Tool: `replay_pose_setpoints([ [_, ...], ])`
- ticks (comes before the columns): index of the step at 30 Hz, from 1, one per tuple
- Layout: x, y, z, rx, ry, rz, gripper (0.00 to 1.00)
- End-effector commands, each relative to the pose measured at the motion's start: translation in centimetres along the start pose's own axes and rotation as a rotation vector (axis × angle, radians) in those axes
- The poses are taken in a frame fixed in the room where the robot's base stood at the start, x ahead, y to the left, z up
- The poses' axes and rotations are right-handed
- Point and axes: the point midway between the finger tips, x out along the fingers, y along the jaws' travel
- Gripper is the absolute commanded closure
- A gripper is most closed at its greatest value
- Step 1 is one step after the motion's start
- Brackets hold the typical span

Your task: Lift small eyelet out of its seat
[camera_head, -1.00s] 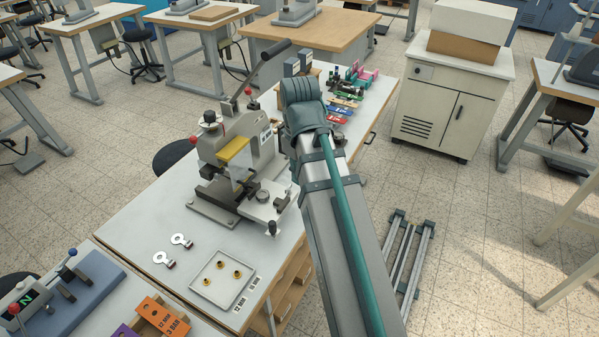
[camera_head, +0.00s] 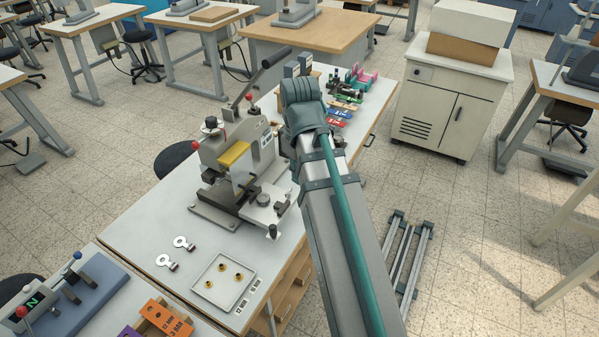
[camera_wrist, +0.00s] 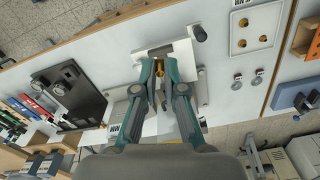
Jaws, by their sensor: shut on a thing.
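In the wrist view my gripper (camera_wrist: 160,66) points down at the press's light work plate (camera_wrist: 185,50), and its two fingers are close together. A small brassy piece, which looks like the small eyelet (camera_wrist: 160,68), shows between the fingertips. Whether it is clear of its seat cannot be told. In the head view my arm covers the gripper and the held piece. The press (camera_head: 240,160), grey with a yellow part and a black lever, stands on the bench to the left of my arm.
A pale tray (camera_head: 216,301) holds three brassy eyelets, with two metal ring tags (camera_head: 183,243) beside it. An orange block (camera_head: 165,318) sits at the bench's near end. Coloured tags (camera_head: 340,113) lie farther along. A black knob (camera_wrist: 198,32) is near the fingers.

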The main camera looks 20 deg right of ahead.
Motion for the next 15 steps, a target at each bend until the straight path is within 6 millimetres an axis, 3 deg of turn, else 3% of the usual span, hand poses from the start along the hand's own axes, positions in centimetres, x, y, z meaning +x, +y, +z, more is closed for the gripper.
replay_pose_setpoints([
  [15, -2.4, 0.0, 0.0, 0.000, 0.000, 0.000, 1.00],
])
